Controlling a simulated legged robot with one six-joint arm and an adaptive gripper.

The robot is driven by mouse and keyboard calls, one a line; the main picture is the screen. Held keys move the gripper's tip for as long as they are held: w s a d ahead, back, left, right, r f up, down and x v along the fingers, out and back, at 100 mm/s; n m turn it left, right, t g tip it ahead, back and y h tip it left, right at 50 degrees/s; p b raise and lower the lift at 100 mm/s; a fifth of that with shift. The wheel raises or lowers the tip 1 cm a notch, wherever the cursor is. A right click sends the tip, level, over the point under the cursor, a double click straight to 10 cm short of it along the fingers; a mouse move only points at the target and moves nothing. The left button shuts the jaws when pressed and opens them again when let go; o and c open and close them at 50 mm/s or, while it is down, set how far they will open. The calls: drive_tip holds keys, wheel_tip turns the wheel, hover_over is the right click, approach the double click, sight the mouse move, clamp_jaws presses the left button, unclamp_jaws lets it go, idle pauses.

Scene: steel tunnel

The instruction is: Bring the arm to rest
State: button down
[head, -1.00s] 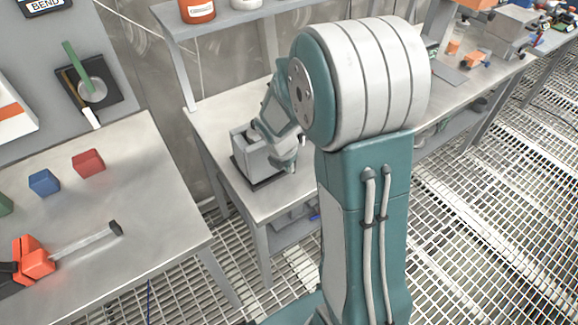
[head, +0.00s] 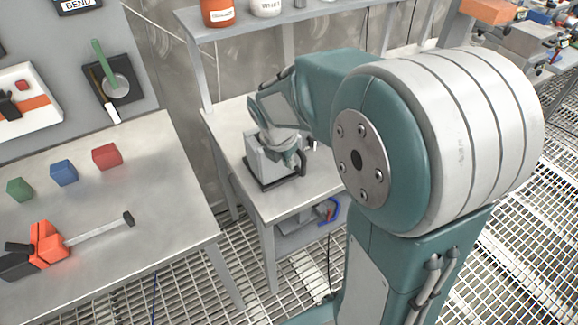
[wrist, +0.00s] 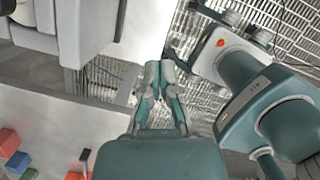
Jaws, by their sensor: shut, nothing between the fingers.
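My arm fills the right and middle of the head view, its large grey and teal joint close to the camera. The forearm reaches back and left over a small steel table (head: 320,178). The wrist end hangs in front of a grey box-like device (head: 262,160) on that table; the fingertips are hard to make out there. In the wrist view my gripper (wrist: 160,72) points up the picture with its two fingers together and nothing between them. Steel grating shows past the fingertips.
A steel bench (head: 130,215) at left carries a green block (head: 20,189), a blue block (head: 64,172), a red block (head: 107,156) and an orange tool with a grey bar (head: 48,243). A shelf (head: 235,28) with jars stands behind the small table. Grating floor (head: 200,285) lies between.

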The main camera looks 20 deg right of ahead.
drive_tip(key=shift+r, duration=0.2)
drive_tip(key=s+a+r+m+t+y, duration=0.1)
drive_tip(key=s+a+r+m+t, duration=0.1)
drive_tip(key=s+r+m, duration=0.3)
drive_tip(key=s+a+r+m+t+y, duration=0.1)
drive_tip(key=s+r+m, duration=0.5)
drive_tip(key=s+m, duration=0.6)
drive_tip(key=a+m+t, duration=0.1)
drive_tip(key=a+m, duration=0.1)
drive_tip(key=m, duration=0.4)
drive_tip(key=shift+a, duration=0.15)
